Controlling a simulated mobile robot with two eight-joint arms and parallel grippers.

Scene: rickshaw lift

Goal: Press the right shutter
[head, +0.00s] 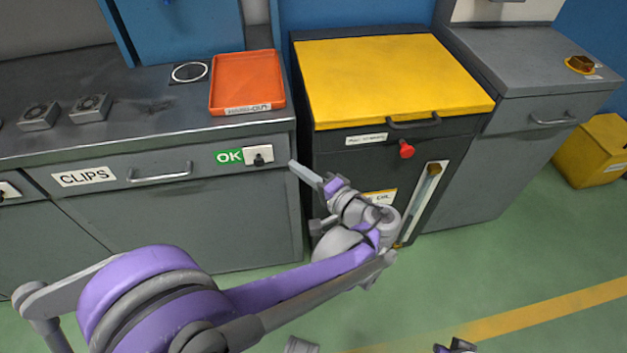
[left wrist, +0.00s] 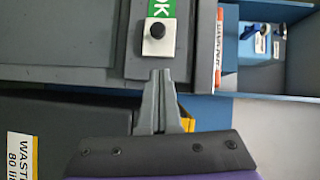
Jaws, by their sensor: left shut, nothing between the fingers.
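A black round button on a pale plate (head: 259,155) sits on the grey counter front, just right of a green OK label (head: 229,156). In the left wrist view, the button (left wrist: 157,31) shows straight ahead of my fingertips. My left gripper (head: 294,166) is shut and empty, a little right of and below the plate in the head view. In the left wrist view, its fingertips (left wrist: 161,73) appear just short of the plate, with no contact visible. I cannot tell which thing is the right shutter. My right gripper's fingers are not in view.
An orange tray (head: 246,80) stands on the counter. A yellow-topped cabinet (head: 390,75) with a red knob (head: 406,149) stands right of the gripper. The CLIPS drawer handle (head: 160,175) sticks out at left. A yellow bin (head: 590,155) stands far right. Green floor is clear in front.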

